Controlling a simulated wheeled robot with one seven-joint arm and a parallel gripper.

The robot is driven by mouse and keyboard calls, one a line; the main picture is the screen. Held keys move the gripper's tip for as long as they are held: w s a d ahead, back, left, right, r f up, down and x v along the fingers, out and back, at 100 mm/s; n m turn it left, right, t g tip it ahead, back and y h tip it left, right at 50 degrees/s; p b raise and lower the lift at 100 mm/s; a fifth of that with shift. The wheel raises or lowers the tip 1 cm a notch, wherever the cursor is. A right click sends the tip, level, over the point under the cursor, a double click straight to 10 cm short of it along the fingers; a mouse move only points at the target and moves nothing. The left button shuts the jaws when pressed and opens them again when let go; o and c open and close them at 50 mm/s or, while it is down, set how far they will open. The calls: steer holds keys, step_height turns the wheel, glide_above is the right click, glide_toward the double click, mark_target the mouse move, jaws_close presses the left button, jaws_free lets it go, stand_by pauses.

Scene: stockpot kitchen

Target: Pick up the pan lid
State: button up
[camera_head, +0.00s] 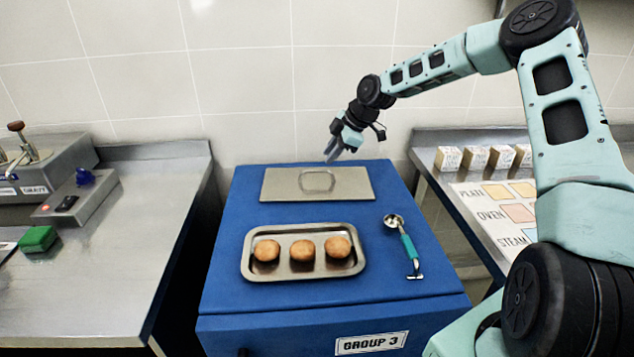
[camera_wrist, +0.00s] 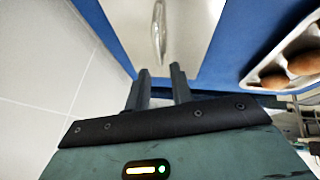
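The pan lid (camera_head: 345,186) is a flat rectangular metal plate with a raised loop handle (camera_head: 317,180). It lies on the far part of the blue cabinet top (camera_head: 220,290). In the wrist view the lid (camera_wrist: 187,30) is ahead of the fingers, with its handle (camera_wrist: 159,30) beyond the fingertips. My gripper (camera_head: 332,156) is above and behind the lid's far edge, tilted downward, apart from the handle. In the wrist view my gripper (camera_wrist: 161,72) shows two dark fingers with a gap between them and nothing held.
A metal tray (camera_head: 249,275) with three round brown buns sits in front of the lid. A teal-handled scoop (camera_head: 408,250) lies right of the tray. Steel counters stand left (camera_head: 130,240) and right (camera_head: 437,170). A tiled wall (camera_head: 240,70) is close behind the cabinet.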

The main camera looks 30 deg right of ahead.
mark_target(316, 171)
steer(key=p+x, duration=0.1)
steer(key=x, duration=0.7)
steer(key=shift+w+f+p, duration=0.3)
steer(key=shift+f+p, duration=0.1)
steer(key=shift+c, duration=0.3)
jaws_close()
